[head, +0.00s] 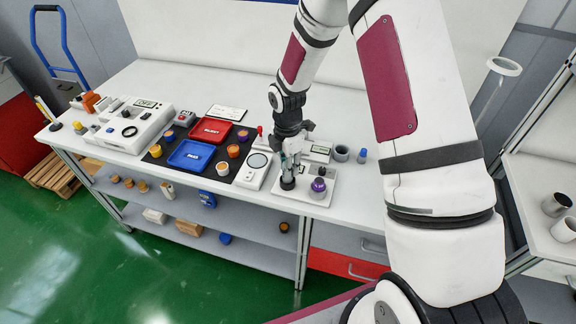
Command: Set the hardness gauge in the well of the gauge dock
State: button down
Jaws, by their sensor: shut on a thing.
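My gripper (291,148) points down over the right part of the bench. It is shut on a slim grey upright piece that I take for the hardness gauge (289,168). My fingers hide its upper part. A white plate that looks like the gauge dock (306,197) lies on the bench below. The piece's lower end is over the left part of this plate, at a dark round spot (287,184). I cannot tell whether that is the well or the gauge's own foot, or whether they touch. A purple-topped round piece (318,186) stands on the plate to the right.
A white panel with a round dial (254,171) lies just left of the plate. Further left are a blue tray (191,156), a red tray (210,131) and a white machine (127,131).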

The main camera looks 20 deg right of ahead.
jog(key=shift+f, duration=0.15)
jog(key=c, duration=1.3)
grip_release()
jog(key=shift+f, duration=0.1)
